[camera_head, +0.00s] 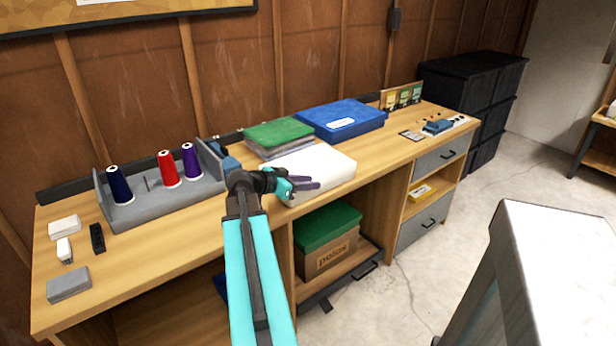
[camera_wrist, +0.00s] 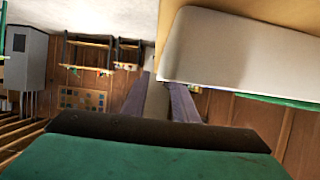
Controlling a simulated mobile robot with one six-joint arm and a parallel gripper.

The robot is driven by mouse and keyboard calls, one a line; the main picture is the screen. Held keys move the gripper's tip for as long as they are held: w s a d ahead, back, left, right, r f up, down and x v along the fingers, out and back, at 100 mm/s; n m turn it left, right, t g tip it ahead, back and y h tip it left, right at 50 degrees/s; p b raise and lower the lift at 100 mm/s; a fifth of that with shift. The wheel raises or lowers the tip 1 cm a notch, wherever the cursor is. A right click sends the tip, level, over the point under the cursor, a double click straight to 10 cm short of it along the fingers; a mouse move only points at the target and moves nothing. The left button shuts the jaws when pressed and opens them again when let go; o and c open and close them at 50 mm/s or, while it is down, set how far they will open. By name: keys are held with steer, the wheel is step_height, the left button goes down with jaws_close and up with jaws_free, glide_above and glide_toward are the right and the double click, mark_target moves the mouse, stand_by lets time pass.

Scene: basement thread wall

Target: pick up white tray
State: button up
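The white tray (camera_head: 322,166) lies on the workbench near its front edge, in front of the green and blue items. It shows as a smooth pale block with rounded corners, and fills the upper right of the wrist view (camera_wrist: 240,52). My gripper (camera_head: 306,184) is at the tray's front left side in the head view, overlapping its lower edge there. In the wrist view its two purple-grey fingers (camera_wrist: 160,103) stand apart, with the tray's corner close to the right finger. I cannot tell whether they touch. Nothing is seen held between them.
A thread rack (camera_head: 165,190) with three spools stands left on the workbench (camera_head: 190,240). A green-topped stack (camera_head: 279,134) and a blue box (camera_head: 341,118) stand behind the tray. A grey table (camera_head: 550,250) is at the right, with open floor between.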

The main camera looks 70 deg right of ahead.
mark_target(322, 181)
steer(key=shift+s+d+f, duration=0.25)
steer(key=shift+s+d, duration=0.05)
steer(key=shift+d, duration=0.1)
steer(key=shift+r+p+x, duration=0.15)
steer(key=shift+p+x, duration=0.15)
steer(key=shift+x, duration=1)
steer(key=shift+r+p+x, duration=0.15)
steer(key=shift+p+x, duration=0.1)
steer(key=shift+x, duration=1.05)
steer(key=shift+d, duration=0.1)
jaws_close()
